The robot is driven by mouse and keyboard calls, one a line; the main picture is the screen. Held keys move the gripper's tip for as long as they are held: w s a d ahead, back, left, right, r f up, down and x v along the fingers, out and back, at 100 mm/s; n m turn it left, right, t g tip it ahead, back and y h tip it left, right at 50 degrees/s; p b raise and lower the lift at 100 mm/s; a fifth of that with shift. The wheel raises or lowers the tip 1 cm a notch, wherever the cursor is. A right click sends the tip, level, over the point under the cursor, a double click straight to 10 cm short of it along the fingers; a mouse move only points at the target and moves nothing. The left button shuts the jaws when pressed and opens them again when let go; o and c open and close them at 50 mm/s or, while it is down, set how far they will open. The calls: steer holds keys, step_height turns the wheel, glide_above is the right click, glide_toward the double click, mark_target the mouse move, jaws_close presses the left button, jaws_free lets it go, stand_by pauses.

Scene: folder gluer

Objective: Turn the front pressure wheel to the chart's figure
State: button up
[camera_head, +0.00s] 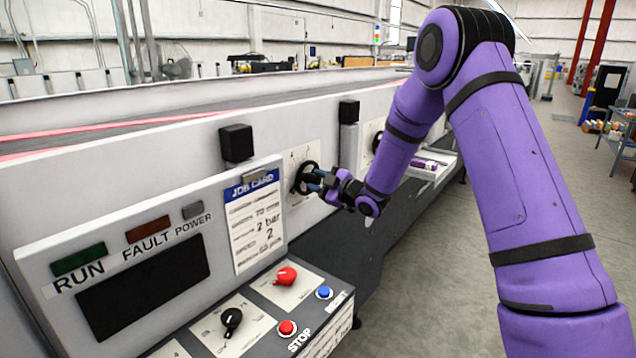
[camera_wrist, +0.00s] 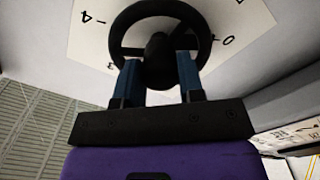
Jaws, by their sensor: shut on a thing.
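The front pressure wheel (camera_head: 306,178) is a black handwheel on a pale dial plate (camera_head: 299,157) on the machine's side. My gripper (camera_head: 318,181) is at the wheel. In the wrist view, the blue fingers of my gripper (camera_wrist: 160,78) are shut on the hub of the wheel (camera_wrist: 128,18). Figures 4, 3 and 0 show on the dial plate (camera_wrist: 90,45) around the rim; others are covered or cut off. The pointer cannot be made out.
A panel with RUN, FAULT and POWER lamps (camera_head: 150,229) is at the left. Below are a black knob (camera_head: 231,318), a red knob (camera_head: 286,276), a red STOP button (camera_head: 287,328) and a blue RESET button (camera_head: 324,292). A second wheel is partly hidden behind my arm.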

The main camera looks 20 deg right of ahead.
steer(key=shift+m, duration=0.4)
steer(key=m, duration=0.4)
steer(key=shift+m, duration=2.5)
steer(key=o, duration=0.9)
steer(key=shift+d, duration=0.1)
steer(key=v, duration=1)
steer(key=shift+s+d, duration=0.15)
steer(key=shift+s, duration=0.15)
